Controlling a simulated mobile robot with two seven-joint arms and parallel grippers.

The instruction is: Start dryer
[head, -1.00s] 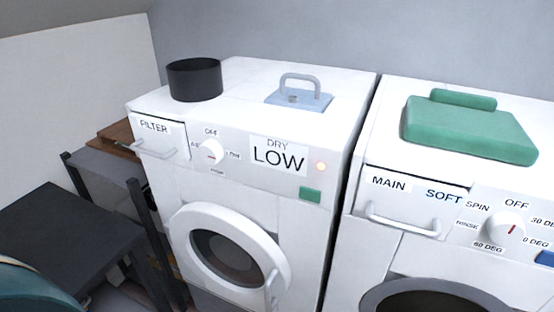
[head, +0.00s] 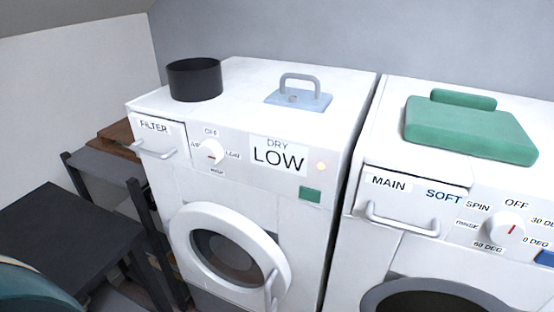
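The white dryer (head: 245,207) stands in the middle of the head view, with a round door (head: 181,233) at its front. I cannot tell if the door is fully latched. The dial labels include OFF at the top. Neither of my grippers is in view.
A white washer (head: 405,255) stands right of the dryer, with a green padded item (head: 470,128) on top. On the dryer stand a black pot (head: 195,80) and a pale blue plate with a handle (head: 298,101). Dark furniture (head: 50,235) stands at the left.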

